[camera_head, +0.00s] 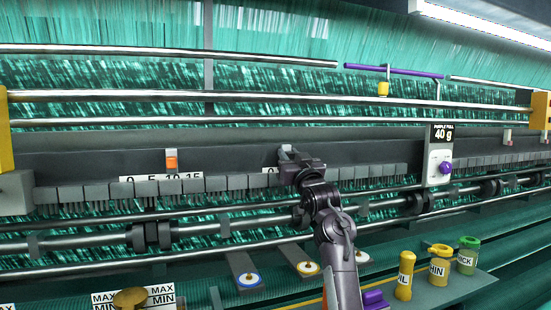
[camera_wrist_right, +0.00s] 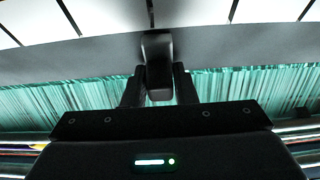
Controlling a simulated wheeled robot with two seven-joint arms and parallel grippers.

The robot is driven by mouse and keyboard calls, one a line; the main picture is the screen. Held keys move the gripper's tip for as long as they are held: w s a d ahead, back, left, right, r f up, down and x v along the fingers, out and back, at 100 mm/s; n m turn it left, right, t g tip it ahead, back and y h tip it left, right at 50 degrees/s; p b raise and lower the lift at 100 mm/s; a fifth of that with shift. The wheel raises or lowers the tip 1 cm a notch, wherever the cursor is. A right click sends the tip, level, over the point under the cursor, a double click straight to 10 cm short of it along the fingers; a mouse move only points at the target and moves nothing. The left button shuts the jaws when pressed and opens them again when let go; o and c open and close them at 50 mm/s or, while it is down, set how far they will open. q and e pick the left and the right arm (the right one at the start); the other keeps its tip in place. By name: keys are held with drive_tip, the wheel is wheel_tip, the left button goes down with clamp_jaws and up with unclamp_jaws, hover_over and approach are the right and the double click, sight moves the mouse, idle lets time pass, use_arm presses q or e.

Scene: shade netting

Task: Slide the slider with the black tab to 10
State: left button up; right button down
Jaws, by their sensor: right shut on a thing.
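My right gripper (camera_head: 292,158) is at the grey rail in the middle of the head view, in front of a second white scale (camera_head: 270,170). Only that scale's 0 shows; my gripper hides the rest. In the right wrist view a black tab (camera_wrist_right: 157,50) sits between the fingers of my right gripper (camera_wrist_right: 159,88), which is shut on it. The slider's exact reading cannot be told. In the head view the black tab is hidden by my gripper. My left gripper is not in view.
An orange tab (camera_head: 171,160) stands near 10 on the left scale (camera_head: 150,188), marked 0, 5, 10, 15. A white panel with a purple knob (camera_head: 445,168) stands to the right under a "40 g" sign (camera_head: 442,133). Several labelled yellow and green pots (camera_head: 439,268) stand at the lower right.

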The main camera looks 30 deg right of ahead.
sight(304, 148)
drive_tip(key=d, duration=0.2)
drive_tip(key=s+d, duration=0.1)
drive_tip(key=d, duration=0.3)
drive_tip(key=shift+s, duration=0.25)
drive_tip(key=shift+a, duration=0.15)
drive_tip(key=c, duration=1.2)
unclamp_jaws()
drive_tip(key=shift+c, duration=0.2)
